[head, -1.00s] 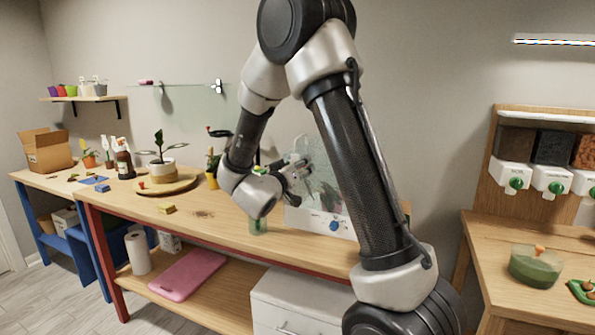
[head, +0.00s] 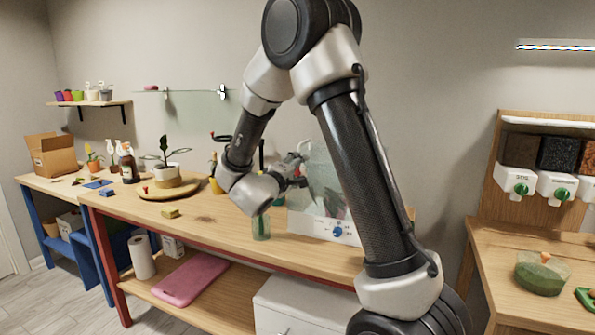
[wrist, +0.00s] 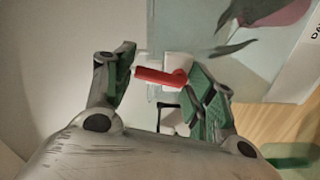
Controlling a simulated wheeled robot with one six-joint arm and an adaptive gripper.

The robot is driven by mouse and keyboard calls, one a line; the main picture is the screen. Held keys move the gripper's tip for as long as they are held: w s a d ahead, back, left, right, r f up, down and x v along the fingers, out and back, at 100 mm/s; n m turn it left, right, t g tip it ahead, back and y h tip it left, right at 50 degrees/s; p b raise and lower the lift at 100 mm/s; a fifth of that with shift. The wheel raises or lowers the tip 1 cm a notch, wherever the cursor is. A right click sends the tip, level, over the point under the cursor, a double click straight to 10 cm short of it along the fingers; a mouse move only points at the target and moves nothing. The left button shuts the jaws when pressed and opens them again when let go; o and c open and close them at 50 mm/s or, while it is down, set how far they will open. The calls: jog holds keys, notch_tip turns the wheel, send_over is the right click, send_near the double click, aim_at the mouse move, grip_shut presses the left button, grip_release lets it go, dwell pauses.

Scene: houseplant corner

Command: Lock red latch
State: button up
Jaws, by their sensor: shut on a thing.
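The red latch (wrist: 160,77) is a short red bar on a white mount (wrist: 178,64). It shows between my fingers in the wrist view. My gripper (wrist: 162,88) is shut on it, with green-padded fingers on its left and right. In the head view my gripper (head: 297,172) is at the upper left side of a clear-walled case with a white base (head: 322,228). A plant with dark leaves and a pinkish part shows behind the clear wall.
A blue knob (head: 338,231) is on the case's white base. A potted plant (head: 166,168) on a round wooden tray and a yellow block (head: 170,213) are to the left.

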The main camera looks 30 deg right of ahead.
jog(key=shift+w+a+r+n, duration=0.1)
jog(key=shift+w+r+n, duration=0.05)
jog(key=shift+n, duration=0.5)
jog(key=shift+w+a+r+n, duration=0.1)
jog(key=shift+w+r+n, duration=0.05)
jog(key=shift+n, duration=0.5)
jog(key=o, duration=1)
jog(key=shift+f, duration=0.1)
jog(key=shift+a, duration=0.1)
jog(key=v, duration=1.2)
